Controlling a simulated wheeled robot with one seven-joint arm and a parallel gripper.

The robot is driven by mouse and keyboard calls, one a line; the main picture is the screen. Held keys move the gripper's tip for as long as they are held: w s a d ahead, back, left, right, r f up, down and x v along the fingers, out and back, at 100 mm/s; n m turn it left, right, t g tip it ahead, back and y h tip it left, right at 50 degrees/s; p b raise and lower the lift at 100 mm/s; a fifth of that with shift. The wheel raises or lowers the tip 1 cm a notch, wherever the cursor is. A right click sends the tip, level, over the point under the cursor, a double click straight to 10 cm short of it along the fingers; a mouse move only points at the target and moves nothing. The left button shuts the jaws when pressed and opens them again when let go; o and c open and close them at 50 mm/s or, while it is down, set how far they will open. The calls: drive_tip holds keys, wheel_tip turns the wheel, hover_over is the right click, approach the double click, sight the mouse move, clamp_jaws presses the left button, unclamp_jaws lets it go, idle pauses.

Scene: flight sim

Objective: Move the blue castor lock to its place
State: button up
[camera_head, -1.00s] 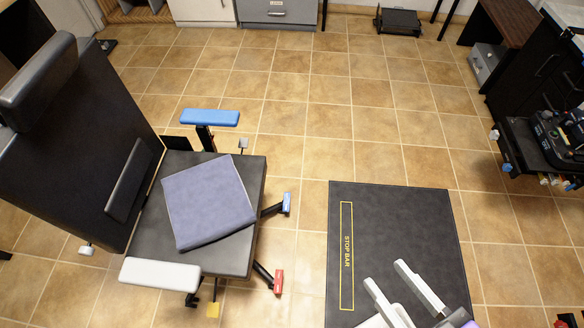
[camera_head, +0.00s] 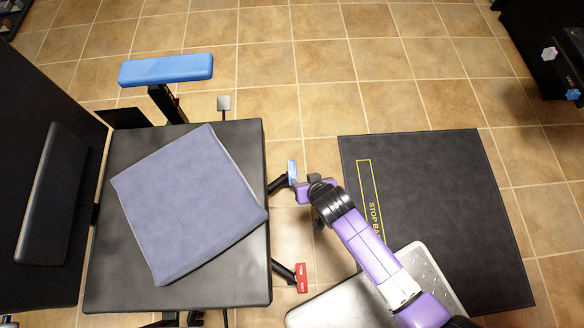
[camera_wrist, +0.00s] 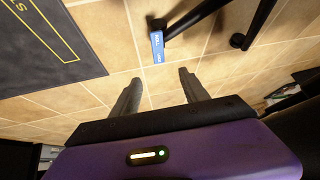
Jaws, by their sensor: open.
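The blue castor lock (camera_head: 292,172) is a small blue tab with white marks on the end of a black lever, at the right side of the seat. In the wrist view the blue tab (camera_wrist: 157,47) lies ahead of and between my fingertips, a little left of centre. My gripper (camera_wrist: 160,88) is open with nothing between its fingers. In the head view my gripper (camera_head: 305,188) is right beside the blue tab, and its fingers are hard to make out. I cannot tell whether they touch.
A red tab (camera_head: 302,278) on a similar lever stands nearer. The seat (camera_head: 235,285) carries a loose blue-grey cushion (camera_head: 188,205). A blue armrest (camera_head: 166,69) stands behind. A black STOP BAR mat (camera_head: 450,190) lies right. A dark cart with a blue knob (camera_head: 572,95) stands far right.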

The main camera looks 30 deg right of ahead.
drive_tip(key=m+g+h+b, duration=0.1)
drive_tip(key=g+b, duration=0.1)
drive_tip(key=b, duration=0.4)
approach(292, 164)
drive_tip(key=shift+s+a+f, duration=0.1)
drive_tip(key=shift+a+f, duration=0.1)
drive_tip(key=shift+w+d+f+g+b, duration=0.1)
drive_tip(key=shift+w+f+g+b, duration=0.2)
drive_tip(key=shift+w+b, duration=0.2)
drive_tip(key=b+x, duration=0.4)
drive_tip(key=x, duration=0.3)
drive_tip(key=shift+w+d+f+b, duration=0.1)
drive_tip(key=shift+f+b, duration=0.05)
drive_tip(key=shift+b, duration=0.25)
drive_tip(key=shift+c, duration=0.4)
